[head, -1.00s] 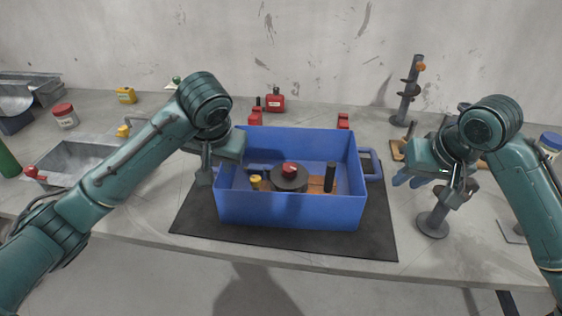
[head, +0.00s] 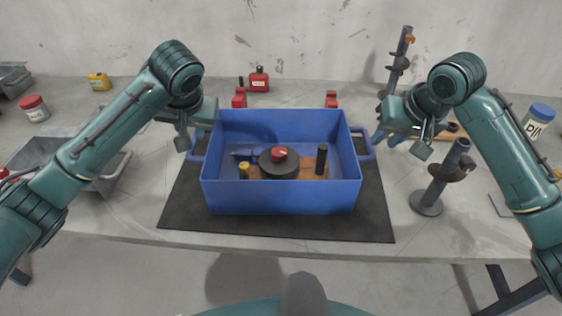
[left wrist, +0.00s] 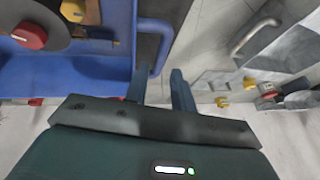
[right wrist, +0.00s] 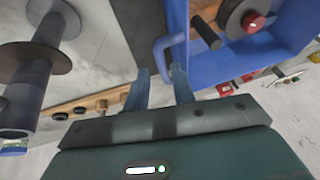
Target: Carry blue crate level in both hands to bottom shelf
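The blue crate (head: 282,198) stands level on a black mat (head: 180,205) on the table. It holds a dark disc with a red knob (head: 279,154), a black cylinder (head: 321,160), a small yellow piece (head: 244,170) and an orange-brown piece. My left gripper (head: 200,138) is open at the crate's left handle (head: 197,150); the left wrist view shows this handle (left wrist: 157,62) between the spread fingertips. My right gripper (head: 381,136) is open at the right handle (head: 364,148); the right wrist view shows that handle (right wrist: 160,48) just ahead of the spread fingers.
A grey auger stand (head: 428,200) is close right of the mat, below my right arm. A taller auger (head: 398,62) stands behind. A metal tray (head: 92,160) lies left. No shelf shows.

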